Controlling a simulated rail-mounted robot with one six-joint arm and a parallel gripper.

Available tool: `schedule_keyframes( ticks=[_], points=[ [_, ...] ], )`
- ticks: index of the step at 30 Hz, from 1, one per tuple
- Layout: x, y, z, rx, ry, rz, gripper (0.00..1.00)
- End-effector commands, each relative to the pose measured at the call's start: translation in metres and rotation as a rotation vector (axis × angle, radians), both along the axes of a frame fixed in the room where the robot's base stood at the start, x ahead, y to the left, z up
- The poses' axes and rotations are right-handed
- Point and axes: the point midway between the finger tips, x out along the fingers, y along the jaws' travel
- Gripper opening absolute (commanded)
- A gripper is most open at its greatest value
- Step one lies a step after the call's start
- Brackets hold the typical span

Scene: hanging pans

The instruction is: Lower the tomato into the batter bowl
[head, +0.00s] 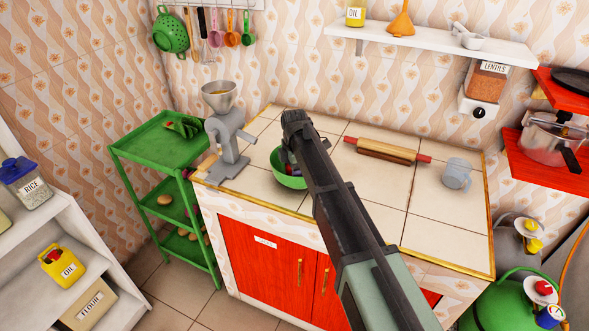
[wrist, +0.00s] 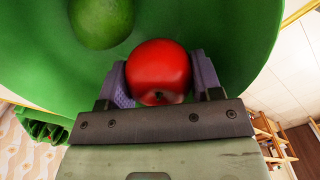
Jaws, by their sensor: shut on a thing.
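The red tomato (wrist: 158,78) sits between the two purple-grey fingers of my gripper (wrist: 158,66), which is shut on it. In the wrist view the green batter bowl (wrist: 235,38) fills the background behind the tomato. A round green fruit (wrist: 102,18) lies in the bowl, just beyond the tomato at upper left. In the head view the green bowl (head: 292,182) stands on the tiled counter, partly hidden by my arm. The gripper is at the bowl there. I cannot tell whether the tomato touches the bowl's bottom.
On the counter (head: 390,222) are a grey grinder (head: 226,140) left of the bowl, a rolling pin (head: 387,151) and a grey mug (head: 457,174) to the right. A green shelf cart (head: 150,150) stands at the left. A wall shelf (head: 440,44) hangs above. The counter's front right is clear.

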Motion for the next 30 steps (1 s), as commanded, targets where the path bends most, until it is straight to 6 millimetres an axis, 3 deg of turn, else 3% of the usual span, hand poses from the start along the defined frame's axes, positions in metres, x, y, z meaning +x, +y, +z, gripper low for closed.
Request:
schedule_keyframes(
  ticks=[30],
  points=[
    [0.0, 0.0, -0.016, 0.0, 0.0, 0.0, 0.33]
  ],
)
